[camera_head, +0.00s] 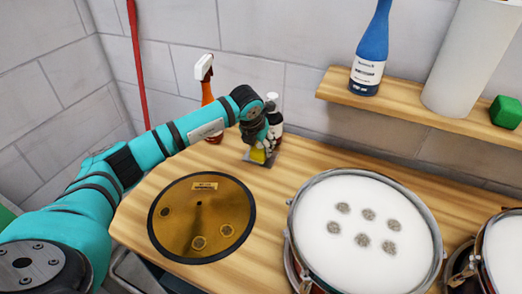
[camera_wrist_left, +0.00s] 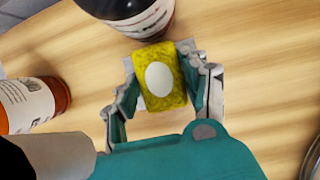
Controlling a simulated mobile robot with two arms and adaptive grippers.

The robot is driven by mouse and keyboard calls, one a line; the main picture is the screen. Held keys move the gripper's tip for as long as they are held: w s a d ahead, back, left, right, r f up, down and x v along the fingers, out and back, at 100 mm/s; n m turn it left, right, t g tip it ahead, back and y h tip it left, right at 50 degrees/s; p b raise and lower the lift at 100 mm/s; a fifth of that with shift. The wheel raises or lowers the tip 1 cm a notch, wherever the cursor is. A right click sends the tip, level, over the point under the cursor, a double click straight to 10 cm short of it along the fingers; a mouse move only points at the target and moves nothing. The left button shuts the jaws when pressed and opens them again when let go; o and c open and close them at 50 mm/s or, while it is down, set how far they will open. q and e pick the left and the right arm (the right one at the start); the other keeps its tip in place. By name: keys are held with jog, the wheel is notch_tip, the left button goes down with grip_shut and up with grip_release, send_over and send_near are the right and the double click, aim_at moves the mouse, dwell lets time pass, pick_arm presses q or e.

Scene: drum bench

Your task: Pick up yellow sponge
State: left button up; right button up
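The yellow sponge (camera_wrist_left: 175,91), with a white oval on its top, lies between the fingers of my left gripper (camera_wrist_left: 160,75) in the left wrist view. The fingers stand on both sides of it, with a narrow gap at the right side, so the gripper looks open around it. A grey pad (camera_head: 247,158) lies under the sponge on the wooden bench. My right gripper is out of view.
A dark bottle (camera_head: 276,128) stands right behind the sponge, and an orange spray bottle (camera_head: 208,100) stands to its left. A gold disc (camera_head: 200,218) and a white-topped drum (camera_head: 365,262) are in front. A wall shelf (camera_head: 405,112) holds a blue bottle (camera_head: 371,50).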

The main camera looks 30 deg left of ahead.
pick_arm(q)
jog(key=shift+c, duration=1.2)
jog(key=shift+r, duration=0.15)
